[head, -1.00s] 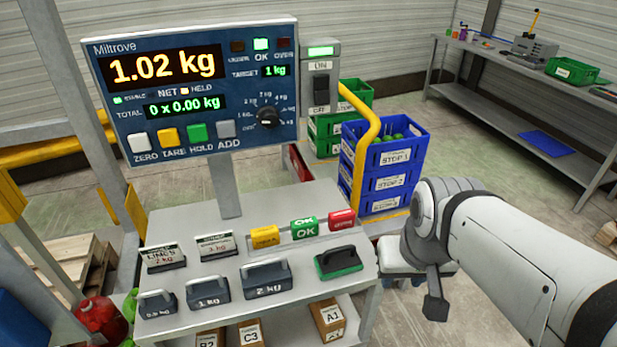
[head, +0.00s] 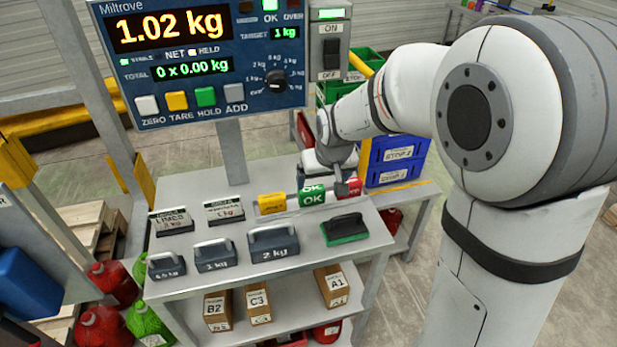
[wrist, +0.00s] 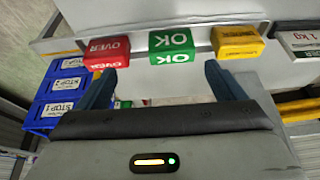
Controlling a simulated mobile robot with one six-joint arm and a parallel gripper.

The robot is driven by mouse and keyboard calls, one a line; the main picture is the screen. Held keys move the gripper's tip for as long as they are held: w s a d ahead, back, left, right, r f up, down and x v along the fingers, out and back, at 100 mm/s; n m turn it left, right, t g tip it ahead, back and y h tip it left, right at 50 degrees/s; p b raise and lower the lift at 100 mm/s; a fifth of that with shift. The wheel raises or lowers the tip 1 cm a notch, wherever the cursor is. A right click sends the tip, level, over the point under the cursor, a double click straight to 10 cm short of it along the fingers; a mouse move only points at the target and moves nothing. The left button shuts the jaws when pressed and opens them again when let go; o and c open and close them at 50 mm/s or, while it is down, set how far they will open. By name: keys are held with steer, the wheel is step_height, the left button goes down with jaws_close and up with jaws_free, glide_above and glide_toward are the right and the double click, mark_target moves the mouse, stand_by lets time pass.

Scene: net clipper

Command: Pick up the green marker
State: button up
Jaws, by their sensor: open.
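The green marker, a block lettered OK (head: 312,195), stands in a row on the rack at the back of the grey table, between the yellow and red blocks. In the wrist view the green marker (wrist: 171,52) lies just ahead of and between my fingers. My gripper (wrist: 163,78) is open and empty, its two dark fingers spread wide.
The yellow marker (wrist: 237,42) and the red OVER marker (wrist: 107,52) sit close on either side of the green one. Several grey weights (head: 272,243) and a green-edged brush (head: 344,229) stand in front. The scale display (head: 200,60) rises behind the table.

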mark_target(312, 190)
steer(key=shift+w+a+f, duration=0.65)
steer(key=shift+a+f, duration=0.05)
steer(key=x, duration=0.4)
steer(key=p+x, duration=0.1)
steer(key=x, duration=0.2)
steer(key=shift+s+a+f, duration=0.1)
steer(key=shift+a, duration=0.3)
steer(key=shift+c, duration=0.2)
steer(key=c, duration=1)
